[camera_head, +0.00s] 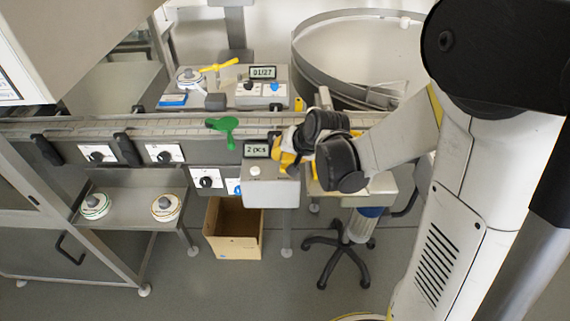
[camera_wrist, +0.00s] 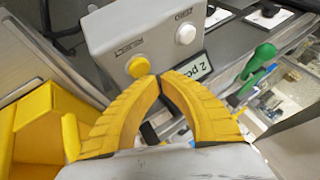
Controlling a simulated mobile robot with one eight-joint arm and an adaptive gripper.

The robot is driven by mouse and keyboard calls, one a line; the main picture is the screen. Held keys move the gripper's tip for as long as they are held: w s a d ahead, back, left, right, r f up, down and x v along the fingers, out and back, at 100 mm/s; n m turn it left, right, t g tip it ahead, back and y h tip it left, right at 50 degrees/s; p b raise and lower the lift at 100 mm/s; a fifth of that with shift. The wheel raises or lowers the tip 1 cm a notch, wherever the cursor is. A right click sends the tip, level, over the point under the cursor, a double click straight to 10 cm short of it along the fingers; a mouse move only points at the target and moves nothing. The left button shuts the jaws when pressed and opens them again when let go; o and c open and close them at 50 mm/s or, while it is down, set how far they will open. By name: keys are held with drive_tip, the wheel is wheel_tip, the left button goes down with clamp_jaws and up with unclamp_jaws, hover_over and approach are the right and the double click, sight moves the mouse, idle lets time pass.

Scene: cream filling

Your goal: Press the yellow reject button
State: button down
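The yellow reject button (camera_wrist: 138,67) is a small round button on the grey control box (camera_wrist: 120,30), beside the printed word "REJECT" in the wrist view. My gripper (camera_wrist: 158,76) has curved yellow fingers that meet at their tips, with nothing between them. The tips appear just beside the button's lower right edge; I cannot tell whether they touch it. In the head view my gripper (camera_head: 287,155) is at the right side of the control box (camera_head: 270,190), and the yellow button cannot be made out there.
A white zero button (camera_wrist: 186,34) sits on the same box, beside a "2 pcs" display (camera_wrist: 200,66). A green lever (camera_wrist: 258,62) rises nearby. A yellow bin (camera_wrist: 45,125) is at the wrist view's left. A cardboard box (camera_head: 233,228) stands on the floor below.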

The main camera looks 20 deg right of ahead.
sight(282, 165)
drive_tip(key=shift+r+p, duration=1.95)
drive_tip(key=shift+r, duration=0.55)
drive_tip(key=shift+s+r, duration=0.2)
drive_tip(key=shift+r, duration=0.1)
drive_tip(key=s+r+n+h, duration=0.1)
drive_tip(key=s+r, duration=0.4)
drive_tip(key=s, duration=0.5)
drive_tip(key=s+r+n+h, duration=0.1)
drive_tip(key=s+r+n, duration=0.3)
drive_tip(key=s, duration=0.6)
drive_tip(key=shift+s+d+r, duration=0.25)
drive_tip(key=shift+d+r, duration=0.05)
drive_tip(key=shift+r, duration=0.15)
